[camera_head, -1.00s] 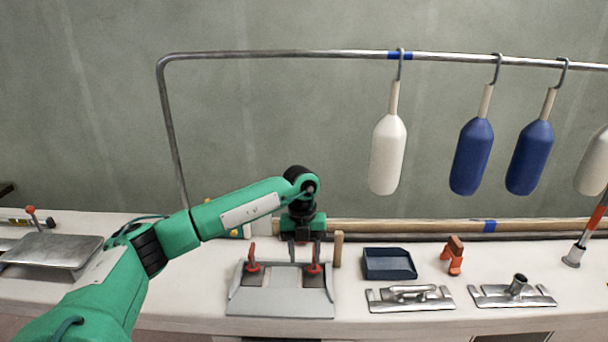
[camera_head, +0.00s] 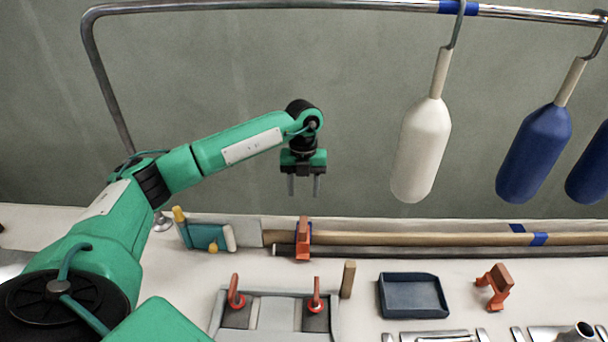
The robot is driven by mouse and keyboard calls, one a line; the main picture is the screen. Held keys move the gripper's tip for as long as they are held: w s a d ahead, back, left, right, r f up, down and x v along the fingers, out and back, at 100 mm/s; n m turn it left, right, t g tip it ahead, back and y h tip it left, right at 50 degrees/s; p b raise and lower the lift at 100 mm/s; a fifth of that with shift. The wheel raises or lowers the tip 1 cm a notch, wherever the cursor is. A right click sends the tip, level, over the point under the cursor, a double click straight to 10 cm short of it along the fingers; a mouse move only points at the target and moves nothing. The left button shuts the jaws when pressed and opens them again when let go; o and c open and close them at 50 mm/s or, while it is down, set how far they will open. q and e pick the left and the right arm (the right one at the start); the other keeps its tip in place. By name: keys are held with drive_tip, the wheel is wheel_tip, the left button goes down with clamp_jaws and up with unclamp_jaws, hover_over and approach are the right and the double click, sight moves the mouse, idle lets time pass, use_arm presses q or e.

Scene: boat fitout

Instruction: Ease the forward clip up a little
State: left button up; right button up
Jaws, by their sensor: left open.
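An orange clip (camera_head: 303,240) stands upright around or against the long wooden pole (camera_head: 400,238) at the back of the bench. A second orange clip (camera_head: 495,286) stands apart on the bench to the right. I cannot tell from the picture alone which one is called forward. My left gripper (camera_head: 304,187) is open and empty, pointing down in the air above the clip at the pole, with a gap between them. My right gripper is not in view.
A dark blue tray (camera_head: 412,298) and a grey plate with two red-handled latches (camera_head: 273,315) stand on the bench front. A teal tool (camera_head: 205,237) lies at the pole's left end. A white fender (camera_head: 421,150) hangs from the metal rail (camera_head: 270,5), right of my gripper.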

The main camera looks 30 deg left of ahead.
use_arm(q)
drive_tip(key=p, duration=0.1)
hover_over(303, 223)
drive_tip(key=f, duration=0.6)
drive_tip(key=shift+w+a+f, duration=0.15)
drive_tip(key=shift+w+f, duration=0.15)
drive_tip(key=shift+f, duration=0.05)
drive_tip(key=f, duration=0.3)
drive_tip(key=f+p, duration=0.1)
drive_tip(key=f, duration=0.1)
drive_tip(key=shift+s+f, duration=0.15)
drive_tip(key=shift+s, duration=0.15)
drive_tip(key=shift+f, duration=0.55)
drive_tip(key=shift+d, duration=0.2)
drive_tip(key=shift+c, duration=0.9)
drive_tip(key=c, duration=0.6)
drive_tip(key=shift+o, duration=0.9)
clamp_jaws()
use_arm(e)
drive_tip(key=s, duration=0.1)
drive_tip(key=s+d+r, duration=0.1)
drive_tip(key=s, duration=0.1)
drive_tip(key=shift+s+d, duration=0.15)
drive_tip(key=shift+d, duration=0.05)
